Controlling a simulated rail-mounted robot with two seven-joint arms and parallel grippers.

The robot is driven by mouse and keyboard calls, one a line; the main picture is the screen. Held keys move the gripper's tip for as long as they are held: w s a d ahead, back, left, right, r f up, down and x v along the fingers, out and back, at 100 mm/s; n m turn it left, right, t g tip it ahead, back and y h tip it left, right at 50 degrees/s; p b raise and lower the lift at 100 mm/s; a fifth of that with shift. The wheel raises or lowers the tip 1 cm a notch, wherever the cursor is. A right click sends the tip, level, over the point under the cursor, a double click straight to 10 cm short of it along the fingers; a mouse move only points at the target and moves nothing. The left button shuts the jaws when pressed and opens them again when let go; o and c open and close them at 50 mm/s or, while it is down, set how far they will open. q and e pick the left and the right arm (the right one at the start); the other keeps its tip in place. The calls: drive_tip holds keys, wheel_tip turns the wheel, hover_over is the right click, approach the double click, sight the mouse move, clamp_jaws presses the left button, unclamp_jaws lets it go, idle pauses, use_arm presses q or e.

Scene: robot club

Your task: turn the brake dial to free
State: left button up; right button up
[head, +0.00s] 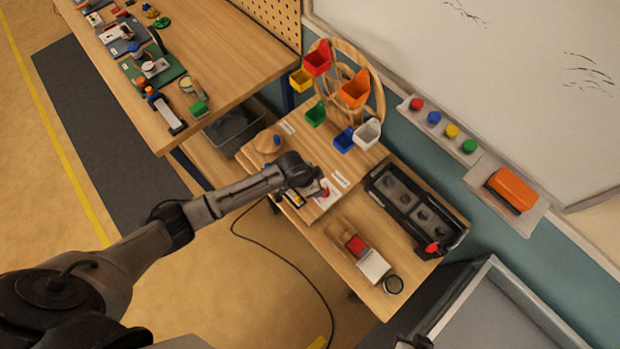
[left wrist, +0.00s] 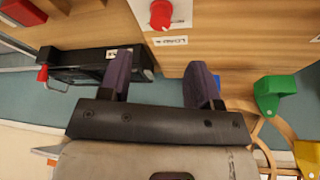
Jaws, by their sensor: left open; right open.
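The brake dial is a red knob (left wrist: 160,14) on a white plate, cut off by the top edge of the left wrist view. A small label (left wrist: 170,41), apparently reading LOAD, is beside it. In the head view the dial's white plate (head: 323,201) shows partly behind my left wrist. Which way the knob points is unclear. My left gripper (left wrist: 160,82) is open and empty, its two dark fingers apart from the knob in the picture. In the head view it is mostly hidden by its own wrist.
A wooden wheel (head: 377,95) with coloured buckets stands behind the dial. A black tray (head: 455,237) with a red lever is to the right. A red block (head: 357,245), a white block (head: 373,265) and a round tin (head: 393,284) lie in front.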

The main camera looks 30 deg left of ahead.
use_arm(q)
drive_tip(key=v, duration=0.4)
idle(0.7)
